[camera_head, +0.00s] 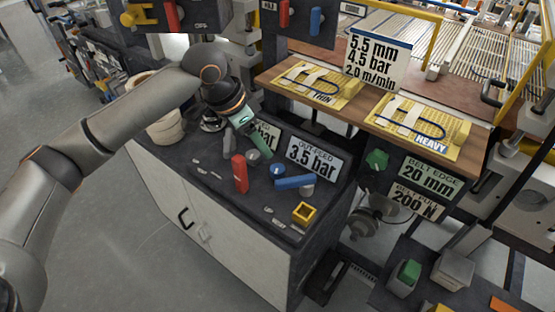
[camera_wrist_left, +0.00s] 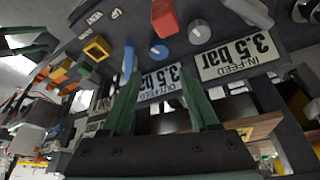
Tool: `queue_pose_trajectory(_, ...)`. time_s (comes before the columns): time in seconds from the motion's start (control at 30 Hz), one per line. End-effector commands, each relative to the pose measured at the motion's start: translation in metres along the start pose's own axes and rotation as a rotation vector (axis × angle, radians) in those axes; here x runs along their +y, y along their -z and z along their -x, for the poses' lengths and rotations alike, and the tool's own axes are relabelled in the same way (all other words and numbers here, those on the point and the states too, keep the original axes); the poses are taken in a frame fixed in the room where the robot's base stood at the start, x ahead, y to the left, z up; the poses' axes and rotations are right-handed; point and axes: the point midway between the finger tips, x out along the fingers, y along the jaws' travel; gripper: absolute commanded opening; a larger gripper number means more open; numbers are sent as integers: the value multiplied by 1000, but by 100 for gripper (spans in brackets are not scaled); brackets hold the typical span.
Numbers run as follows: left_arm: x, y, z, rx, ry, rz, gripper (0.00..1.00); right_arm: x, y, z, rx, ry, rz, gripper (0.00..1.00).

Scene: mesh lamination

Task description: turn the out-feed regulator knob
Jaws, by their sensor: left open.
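The out-feed regulator knob (camera_head: 278,170) is a small round blue knob on the dark cabinet top, in front of the OUT-FEED 3.5 bar sign (camera_head: 318,160). In the left wrist view, which is upside down, the blue knob (camera_wrist_left: 159,51) with a pale mark lies just beyond the fingertips. My left gripper (camera_head: 264,152) has green fingers and is open, behind and a little left of the knob. Its fingers (camera_wrist_left: 160,80) frame the OUT-FEED sign in the left wrist view, with nothing between them but background. My right gripper is not in view.
A red lever (camera_head: 239,173) and a blue lever (camera_head: 294,182) stand close by the knob. A grey knob (camera_wrist_left: 198,32) sits by the IN-FEED sign (camera_wrist_left: 238,55). A yellow square frame (camera_head: 304,214) lies near the cabinet's front right. A wooden shelf (camera_head: 362,107) runs behind.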

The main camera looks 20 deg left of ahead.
Motion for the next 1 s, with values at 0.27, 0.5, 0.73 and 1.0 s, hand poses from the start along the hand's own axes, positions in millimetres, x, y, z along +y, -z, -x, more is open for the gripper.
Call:
queue_pose_trajectory(0.27,1,0,-58,-2,-3,0,61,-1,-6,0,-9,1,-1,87)
queue_pose_trajectory(0.5,1,0,-96,1,-1,-1,61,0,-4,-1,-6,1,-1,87)
queue_pose_trajectory(0.73,1,0,-109,2,0,-1,61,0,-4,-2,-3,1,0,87)
queue_pose_trajectory(1.0,1,0,-110,2,0,-2,57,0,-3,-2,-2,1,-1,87)
